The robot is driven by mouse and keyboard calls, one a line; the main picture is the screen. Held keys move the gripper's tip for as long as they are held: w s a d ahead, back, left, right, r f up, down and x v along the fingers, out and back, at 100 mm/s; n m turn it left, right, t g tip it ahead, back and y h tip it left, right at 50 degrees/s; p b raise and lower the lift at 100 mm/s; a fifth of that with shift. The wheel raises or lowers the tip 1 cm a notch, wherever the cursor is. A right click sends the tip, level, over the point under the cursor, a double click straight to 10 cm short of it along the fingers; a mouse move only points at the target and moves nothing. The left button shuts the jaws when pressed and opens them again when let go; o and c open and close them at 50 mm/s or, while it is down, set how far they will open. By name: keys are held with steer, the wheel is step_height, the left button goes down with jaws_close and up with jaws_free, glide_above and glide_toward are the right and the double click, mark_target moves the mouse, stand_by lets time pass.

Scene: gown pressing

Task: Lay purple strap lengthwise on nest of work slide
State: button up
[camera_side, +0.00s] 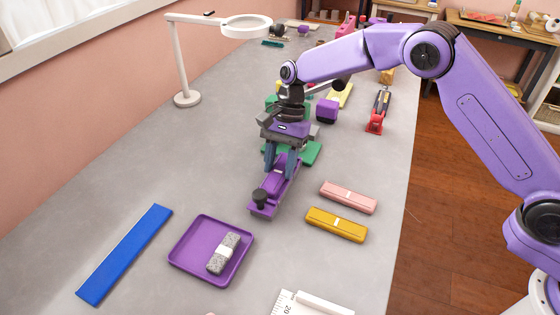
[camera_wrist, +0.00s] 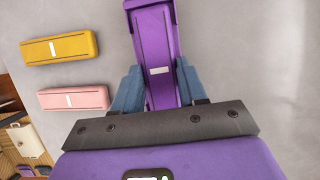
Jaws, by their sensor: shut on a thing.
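The purple strap (camera_wrist: 158,88), a long bar with a white label, is between the blue fingers of my gripper (camera_wrist: 157,66) in the wrist view. My gripper (camera_side: 280,172) is shut on it from both sides and points down. The purple work slide (camera_side: 264,211), with a black knob at its near end, lies under the gripper in the side view. The strap lines up lengthwise with the slide, directly over it. Purple on purple, I cannot tell whether the strap rests in the nest or is just above it. The fingers partly hide the strap in the side view.
A pink bar (camera_side: 348,197) and a yellow bar (camera_side: 336,225) lie right of the slide. A purple tray (camera_side: 190,261) holds a grey bar (camera_side: 223,253) in front. A blue strip (camera_side: 125,255) lies left. Green parts (camera_side: 311,152) stand just behind the slide.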

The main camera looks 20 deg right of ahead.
steer(key=shift+f, duration=0.1)
steer(key=o, duration=1.1)
steer(key=shift+o, duration=0.2)
steer(key=v, duration=1.7)
steer(key=shift+r, duration=0.2)
steer(key=shift+d, duration=0.1)
